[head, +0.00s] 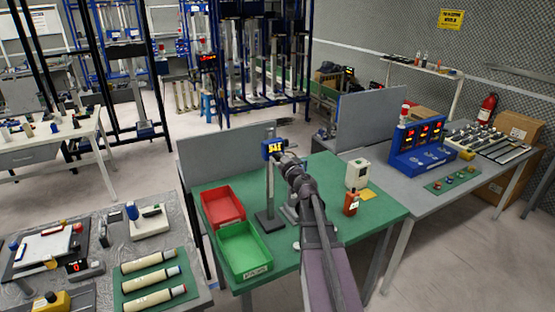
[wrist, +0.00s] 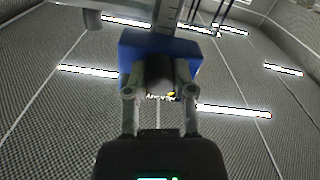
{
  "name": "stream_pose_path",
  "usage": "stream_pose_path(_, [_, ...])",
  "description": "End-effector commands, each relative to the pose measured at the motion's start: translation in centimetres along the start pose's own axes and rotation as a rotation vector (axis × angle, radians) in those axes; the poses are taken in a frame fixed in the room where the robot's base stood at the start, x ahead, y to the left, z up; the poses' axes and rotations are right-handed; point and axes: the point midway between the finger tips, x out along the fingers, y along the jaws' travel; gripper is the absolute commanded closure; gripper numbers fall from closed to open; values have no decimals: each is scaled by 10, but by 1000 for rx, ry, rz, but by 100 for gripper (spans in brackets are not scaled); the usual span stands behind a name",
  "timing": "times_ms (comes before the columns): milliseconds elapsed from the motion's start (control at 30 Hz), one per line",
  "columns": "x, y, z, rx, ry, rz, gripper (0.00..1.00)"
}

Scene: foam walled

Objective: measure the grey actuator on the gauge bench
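The gauge bench (head: 350,213) has a green top. On it a gauge stands upright, with a grey column (head: 270,190) and a blue head (head: 267,149) with a lit yellow display. My gripper (head: 279,157) is at the blue head, mostly hidden by my own arm. In the wrist view my gripper's fingers (wrist: 160,80) are closed on both sides of a short dark grey cylindrical piece, which looks like the grey actuator (wrist: 159,72). The blue head (wrist: 128,50) is right behind it. Whether the piece touches the head, I cannot tell.
A red tray (head: 222,224) and a green tray (head: 264,270) are at the bench's left. A white device (head: 358,172) and an orange handheld unit (head: 351,204) stand at the right. A grey panel (head: 215,160) rises behind. Side tables hold tubes and a blue display unit (head: 420,166).

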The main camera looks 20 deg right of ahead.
Motion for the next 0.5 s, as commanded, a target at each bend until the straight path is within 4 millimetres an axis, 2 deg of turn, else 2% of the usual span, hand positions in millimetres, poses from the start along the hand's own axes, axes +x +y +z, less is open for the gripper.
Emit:
stream_pose_path(267, [0,0,2,1,0,0,100])
stream_pose_path(500, [0,-5,20,1,0,-1,100])
